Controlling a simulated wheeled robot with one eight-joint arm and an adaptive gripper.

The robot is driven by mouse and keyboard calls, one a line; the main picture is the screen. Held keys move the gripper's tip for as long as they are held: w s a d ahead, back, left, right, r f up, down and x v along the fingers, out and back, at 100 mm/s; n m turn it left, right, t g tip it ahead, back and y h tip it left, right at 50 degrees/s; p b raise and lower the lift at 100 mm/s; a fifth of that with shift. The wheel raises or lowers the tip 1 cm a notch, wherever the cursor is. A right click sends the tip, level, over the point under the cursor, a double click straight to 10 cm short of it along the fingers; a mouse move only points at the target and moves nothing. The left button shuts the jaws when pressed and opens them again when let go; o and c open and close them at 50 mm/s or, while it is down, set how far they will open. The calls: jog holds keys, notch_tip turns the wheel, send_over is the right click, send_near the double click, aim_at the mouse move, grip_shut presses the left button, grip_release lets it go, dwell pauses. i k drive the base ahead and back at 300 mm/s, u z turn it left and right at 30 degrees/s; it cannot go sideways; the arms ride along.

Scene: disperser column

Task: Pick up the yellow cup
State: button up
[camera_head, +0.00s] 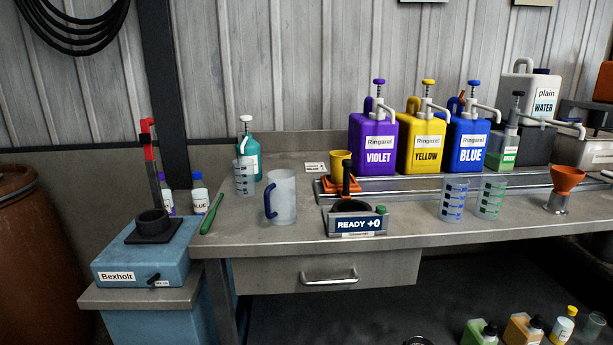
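The yellow cup (340,165) stands upright on an orange stand (341,187) near the middle of the metal workbench. The cup sits behind the scale-like device reading "READY +0" (356,224). I cannot see inside the cup. My gripper is not in view.
A frosted pitcher (284,198) with a blue handle stands left of the cup. Violet (372,142), yellow (421,142) and blue (467,143) pump jugs stand behind right. Clear beakers (453,199) and an orange funnel (566,180) are at right.

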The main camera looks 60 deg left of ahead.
aim_at(340, 167)
jog(key=z, duration=0.05)
jog(key=k, duration=2.1)
jog(key=u, duration=2.5)
jog(key=i, duration=1)
jog(key=z, duration=0.1)
